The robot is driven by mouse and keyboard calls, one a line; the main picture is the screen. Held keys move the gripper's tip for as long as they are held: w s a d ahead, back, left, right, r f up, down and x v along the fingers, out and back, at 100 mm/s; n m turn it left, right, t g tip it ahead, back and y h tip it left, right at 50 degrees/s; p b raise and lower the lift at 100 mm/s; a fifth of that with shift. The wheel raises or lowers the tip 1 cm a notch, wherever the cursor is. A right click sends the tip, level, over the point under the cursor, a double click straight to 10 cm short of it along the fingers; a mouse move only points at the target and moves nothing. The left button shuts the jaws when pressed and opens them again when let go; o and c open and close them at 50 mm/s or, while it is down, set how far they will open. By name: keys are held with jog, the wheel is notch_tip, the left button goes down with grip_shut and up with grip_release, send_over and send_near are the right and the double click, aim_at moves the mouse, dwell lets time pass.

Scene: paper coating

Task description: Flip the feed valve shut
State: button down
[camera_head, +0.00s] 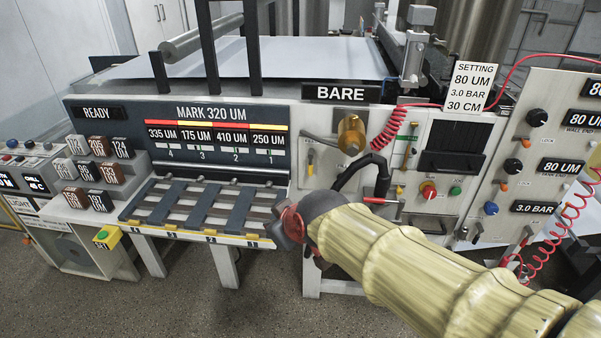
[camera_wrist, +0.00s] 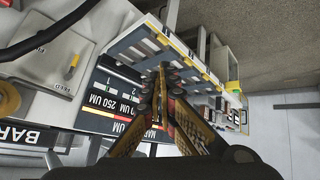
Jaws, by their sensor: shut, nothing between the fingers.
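The feed valve panel (camera_head: 312,180), left of the brass cylinder (camera_head: 351,135), carries a small lever with a yellow part (camera_head: 311,166). In the wrist view a plate with a FEED label (camera_wrist: 61,88) is at upper left, with a yellow-and-dark lever part (camera_wrist: 74,62) beside it. My gripper (camera_wrist: 163,70) is shut and empty, its fingertips together over the slatted rack. In the head view my gripper (camera_head: 284,234) is below and left of the valve panel, apart from it. Its fingertips are hard to make out there.
The slatted rack (camera_head: 200,206) juts out below the READY and MARK display (camera_head: 205,113). A black bent hose (camera_head: 358,170) and a red coiled hose (camera_head: 388,134) lie right of the valve panel. A control panel with knobs (camera_head: 540,165) stands at far right. Floor (camera_head: 190,285) is open below.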

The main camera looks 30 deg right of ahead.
aim_at(311, 162)
jog(key=w+d+f+n+t+h, duration=0.1)
jog(key=w+d+f+n+t, duration=0.15)
jog(key=w, duration=0.75)
jog(key=w+d+f+n+t+h, duration=0.15)
jog(key=w+d, duration=0.25)
jog(key=w, duration=0.7)
jog(key=w+d+f+n+t+h, duration=0.3)
jog(key=w+d+f+n+h, duration=0.2)
jog(key=d+f, duration=0.4)
jog(key=shift+w+d+f+t+h, duration=0.3)
jog(key=shift+w+d+f+h, duration=0.1)
jog(key=shift+w+f, duration=0.2)
jog(key=shift+w+d+b, duration=0.9)
jog(key=shift+w+d, duration=0.6)
jog(key=shift+d, duration=0.3)
jog(key=shift+w+d+b, duration=0.9)
jog(key=shift+w+d, duration=0.6)
jog(key=shift+d, duration=0.3)
